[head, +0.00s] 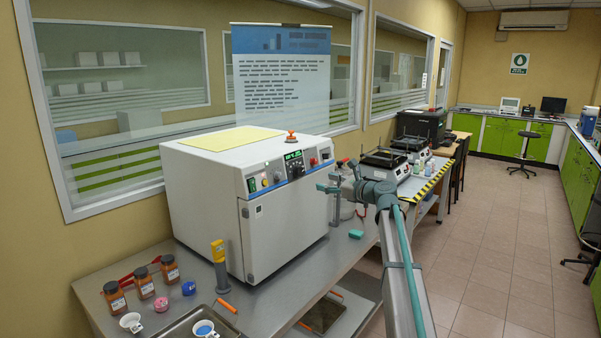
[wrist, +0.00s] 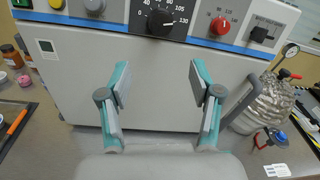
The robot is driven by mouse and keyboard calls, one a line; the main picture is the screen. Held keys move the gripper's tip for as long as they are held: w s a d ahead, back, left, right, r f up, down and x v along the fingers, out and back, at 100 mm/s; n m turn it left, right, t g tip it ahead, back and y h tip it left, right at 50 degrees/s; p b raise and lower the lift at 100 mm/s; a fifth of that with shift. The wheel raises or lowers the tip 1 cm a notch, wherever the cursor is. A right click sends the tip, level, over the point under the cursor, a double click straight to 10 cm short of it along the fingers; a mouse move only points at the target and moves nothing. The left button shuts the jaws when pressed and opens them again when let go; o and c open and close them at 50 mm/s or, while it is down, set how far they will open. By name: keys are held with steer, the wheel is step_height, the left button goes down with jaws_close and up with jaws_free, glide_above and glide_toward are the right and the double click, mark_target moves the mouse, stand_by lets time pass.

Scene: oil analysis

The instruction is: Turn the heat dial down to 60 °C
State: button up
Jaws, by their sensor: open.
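The heat dial, a black round knob (wrist: 160,23) with a printed scale running from 0 to 130, is on the blue strip of the white oven's front. Its white mark appears to point right, toward the 130 end. In the head view the dial (head: 297,171) sits below a small green-lit display (head: 293,156), whose figures are too small to read. My gripper (wrist: 160,82) is open and empty, its two fingers spread in front of the oven, below the dial and apart from it. In the head view my gripper (head: 335,178) is right of the oven's control strip.
A red knob (wrist: 220,26) and a black switch (wrist: 262,34) are right of the dial. A yellow button (wrist: 57,3) is to its left. Brown jars (head: 145,282) stand on the bench at left.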

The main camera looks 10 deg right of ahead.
mark_target(302, 172)
steer(key=w+a+m+p, duration=0.1)
steer(key=w+a, duration=0.1)
steer(key=w+a+m, duration=0.1)
steer(key=w+a, duration=0.1)
steer(key=w, duration=0.1)
steer(key=w+a+r+m+p, duration=0.1)
steer(key=w+a, duration=0.2)
steer(key=shift+w+p, duration=0.1)
steer(key=shift+p, duration=0.25)
steer(key=c, duration=1.1)
steer(key=shift+c, duration=0.2)
